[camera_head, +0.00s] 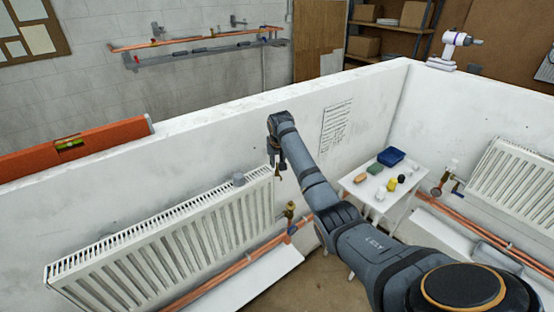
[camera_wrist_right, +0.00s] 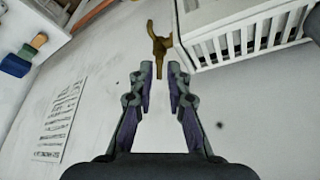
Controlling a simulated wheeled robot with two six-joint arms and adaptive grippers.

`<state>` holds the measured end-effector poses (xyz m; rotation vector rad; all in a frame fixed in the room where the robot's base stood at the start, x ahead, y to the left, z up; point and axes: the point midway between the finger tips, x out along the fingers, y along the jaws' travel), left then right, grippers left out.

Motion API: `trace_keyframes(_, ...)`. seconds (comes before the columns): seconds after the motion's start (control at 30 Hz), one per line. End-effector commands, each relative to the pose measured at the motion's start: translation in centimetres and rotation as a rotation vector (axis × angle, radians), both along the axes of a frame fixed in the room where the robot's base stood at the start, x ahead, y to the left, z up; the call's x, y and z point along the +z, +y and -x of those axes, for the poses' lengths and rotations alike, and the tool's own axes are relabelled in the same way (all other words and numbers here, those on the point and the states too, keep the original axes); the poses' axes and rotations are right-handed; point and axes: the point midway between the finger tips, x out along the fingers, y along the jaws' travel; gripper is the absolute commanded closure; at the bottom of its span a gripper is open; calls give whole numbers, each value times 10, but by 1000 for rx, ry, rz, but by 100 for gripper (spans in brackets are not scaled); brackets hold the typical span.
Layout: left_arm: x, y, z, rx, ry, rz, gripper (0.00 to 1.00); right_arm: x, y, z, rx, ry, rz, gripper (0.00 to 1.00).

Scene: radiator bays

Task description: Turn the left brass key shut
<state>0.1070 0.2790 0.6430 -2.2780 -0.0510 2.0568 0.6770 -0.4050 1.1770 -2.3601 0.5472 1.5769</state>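A brass key (camera_head: 290,210) stands on the valve at the right end of the left radiator. In the right wrist view the brass key (camera_wrist_right: 159,42) shows as a forked shape just beyond the fingertips. My right gripper (camera_head: 277,172) points down above and a little left of the key in the head view, apart from it. The wrist view shows its two fingers (camera_wrist_right: 160,72) apart with nothing between them. The contact between the key and its valve is hard to see. My left gripper is not in view.
The left radiator (camera_head: 170,245) hangs on the white wall beside the key, with copper pipes (camera_head: 235,268) below. A small white table (camera_head: 362,190) with several small items stands to the right. A second radiator (camera_head: 515,180) with a valve is farther right.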

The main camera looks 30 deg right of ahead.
Motion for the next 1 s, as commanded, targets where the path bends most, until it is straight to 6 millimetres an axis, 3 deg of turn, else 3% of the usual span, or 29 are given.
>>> trace_keyframes(0.37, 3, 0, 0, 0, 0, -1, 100, -9, -1, -3, 0, 0, 0, 84)
trace_keyframes(0.5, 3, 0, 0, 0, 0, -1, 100, -9, -1, -3, 0, 0, 0, 100)
trace_keyframes(1.0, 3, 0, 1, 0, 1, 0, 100, -9, -1, -3, -55, 0, 0, 100)
